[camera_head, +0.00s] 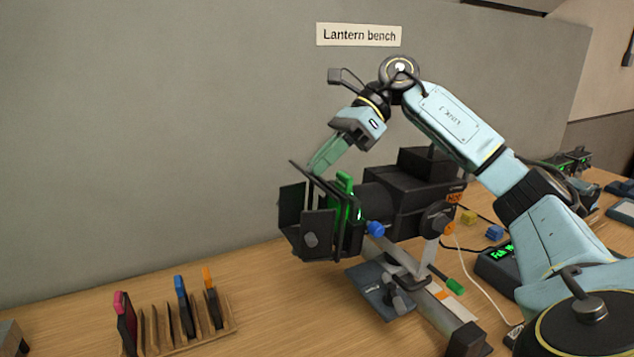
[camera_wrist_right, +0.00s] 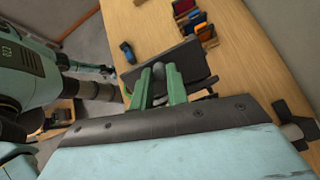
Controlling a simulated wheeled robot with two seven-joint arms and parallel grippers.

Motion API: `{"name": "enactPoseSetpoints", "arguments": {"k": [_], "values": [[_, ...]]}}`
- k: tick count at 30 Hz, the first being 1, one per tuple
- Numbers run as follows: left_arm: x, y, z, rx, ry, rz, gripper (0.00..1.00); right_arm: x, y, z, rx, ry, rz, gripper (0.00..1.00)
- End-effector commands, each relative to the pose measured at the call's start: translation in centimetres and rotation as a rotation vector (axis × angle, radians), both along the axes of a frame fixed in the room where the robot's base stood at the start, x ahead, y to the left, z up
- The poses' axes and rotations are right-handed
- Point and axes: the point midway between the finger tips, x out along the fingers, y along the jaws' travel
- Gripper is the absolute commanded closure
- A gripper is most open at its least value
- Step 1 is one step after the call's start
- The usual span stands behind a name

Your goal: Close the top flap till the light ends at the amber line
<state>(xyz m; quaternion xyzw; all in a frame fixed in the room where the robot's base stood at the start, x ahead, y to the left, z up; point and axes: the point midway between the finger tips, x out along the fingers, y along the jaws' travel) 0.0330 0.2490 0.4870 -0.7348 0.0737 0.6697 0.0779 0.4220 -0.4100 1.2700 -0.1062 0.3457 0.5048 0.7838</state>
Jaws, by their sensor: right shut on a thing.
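The black lantern (camera_head: 405,195) stands on the bench with dark flaps around its front. The top flap (camera_head: 309,176) is a thin dark panel seen nearly edge-on and tilted. My right gripper (camera_head: 326,156) reaches down to it from above. In the right wrist view its green fingers (camera_wrist_right: 160,84) are shut on a grey tab at the edge of the dark top flap (camera_wrist_right: 192,64). A side flap (camera_head: 290,208) and a lower front flap (camera_head: 318,225) also show. The light patch and the amber line are not visible. My left gripper is out of view.
A wooden rack (camera_head: 197,338) with coloured frames stands at the front left. A green frame (camera_head: 344,190) sits in the lantern. Blue and orange knobs are on its side. A dark display (camera_head: 497,262) and small blocks lie to the right. The wall is close behind.

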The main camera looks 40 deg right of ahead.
Motion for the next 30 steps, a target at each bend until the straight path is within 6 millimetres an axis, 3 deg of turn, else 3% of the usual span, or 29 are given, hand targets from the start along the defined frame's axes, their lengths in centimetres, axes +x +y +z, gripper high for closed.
{"name": "enactPoseSetpoints", "arguments": {"k": [1, 9, 27, 28, 30], "values": [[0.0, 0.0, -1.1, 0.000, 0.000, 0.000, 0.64, 0.0, -0.3, -0.5, 0.030, -0.012, -0.004, 1.00], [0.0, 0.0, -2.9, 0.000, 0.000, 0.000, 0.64, -0.2, -0.8, -0.3, 0.136, -0.044, -0.002, 1.00], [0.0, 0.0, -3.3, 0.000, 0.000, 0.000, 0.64, -0.3, -0.9, 0.0, 0.171, -0.055, 0.000, 1.00], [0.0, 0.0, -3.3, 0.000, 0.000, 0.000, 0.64, -0.3, -0.9, 0.0, 0.171, -0.055, 0.000, 0.82], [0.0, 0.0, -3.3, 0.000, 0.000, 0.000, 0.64, -0.3, -0.9, -0.1, 0.171, -0.055, 0.000, 0.73]]}}
